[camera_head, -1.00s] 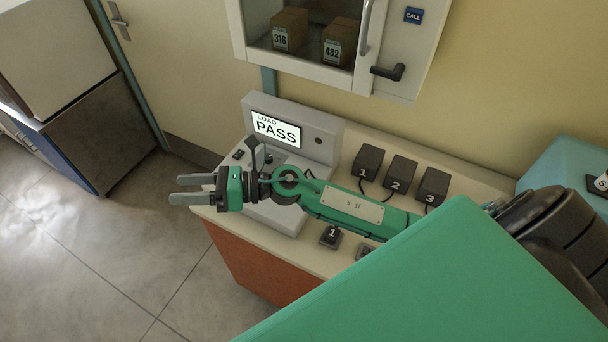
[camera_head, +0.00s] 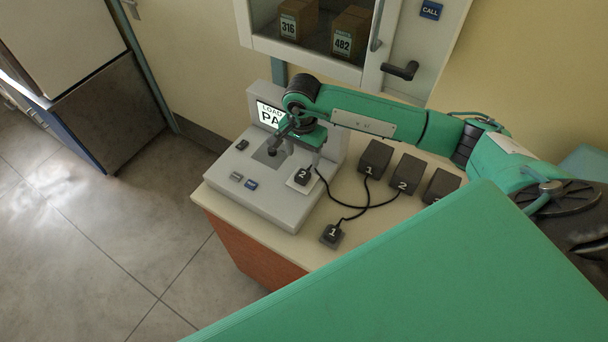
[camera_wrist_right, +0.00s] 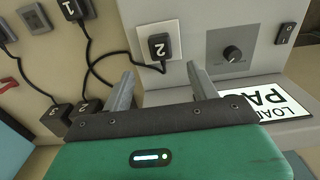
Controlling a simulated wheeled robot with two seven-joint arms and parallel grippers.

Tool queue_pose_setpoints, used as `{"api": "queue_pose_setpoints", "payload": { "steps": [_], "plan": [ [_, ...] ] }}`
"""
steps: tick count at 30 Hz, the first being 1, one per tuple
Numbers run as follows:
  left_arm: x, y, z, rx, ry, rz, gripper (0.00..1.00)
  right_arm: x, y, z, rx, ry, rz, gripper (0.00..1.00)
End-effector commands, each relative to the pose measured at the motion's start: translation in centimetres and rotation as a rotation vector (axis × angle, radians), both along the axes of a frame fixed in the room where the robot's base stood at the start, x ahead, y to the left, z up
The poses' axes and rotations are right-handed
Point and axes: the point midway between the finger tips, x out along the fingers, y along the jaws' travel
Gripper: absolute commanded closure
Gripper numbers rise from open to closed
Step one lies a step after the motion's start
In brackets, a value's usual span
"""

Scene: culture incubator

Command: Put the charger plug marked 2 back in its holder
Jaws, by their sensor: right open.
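The charger plug marked 2 (camera_head: 303,175) is a small dark block on a white square plate (camera_head: 297,187) at the right of the grey test unit (camera_head: 265,189). It also shows in the right wrist view (camera_wrist_right: 159,47), with its black cable running left. My right gripper (camera_head: 294,156) is open and empty, just above the plug. In the wrist view its fingers (camera_wrist_right: 160,72) spread to either side below the plug, apart from it. My left gripper is out of view.
Charger boxes marked 1 (camera_head: 375,158) and 2 (camera_head: 406,173) and a partly hidden third (camera_head: 441,185) stand at the back of the counter. Plug 1 sits at the front. A wall cabinet (camera_head: 391,95) hangs above. My green body part covers the counter's near right.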

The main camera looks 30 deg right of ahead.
Motion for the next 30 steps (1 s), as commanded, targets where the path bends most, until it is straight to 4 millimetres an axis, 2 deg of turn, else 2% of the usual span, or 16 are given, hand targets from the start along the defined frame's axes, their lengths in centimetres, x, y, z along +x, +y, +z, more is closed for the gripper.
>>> {"api": "queue_pose_setpoints", "payload": {
  "steps": [8, 14, 24, 30],
  "plan": [
    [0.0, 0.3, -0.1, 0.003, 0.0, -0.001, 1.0, 0.0, 0.1, -0.1, 0.004, 0.0, -0.002, 0.4],
    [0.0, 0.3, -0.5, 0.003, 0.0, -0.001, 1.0, 0.0, 0.1, -1.2, 0.005, 0.001, -0.002, 0.4],
    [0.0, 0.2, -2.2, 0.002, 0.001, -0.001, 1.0, -0.1, 0.1, -5.8, 0.006, 0.002, -0.002, 0.4],
    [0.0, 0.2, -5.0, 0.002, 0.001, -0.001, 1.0, 0.0, 0.1, -8.1, 0.005, -0.001, -0.002, 0.4]
  ]
}}
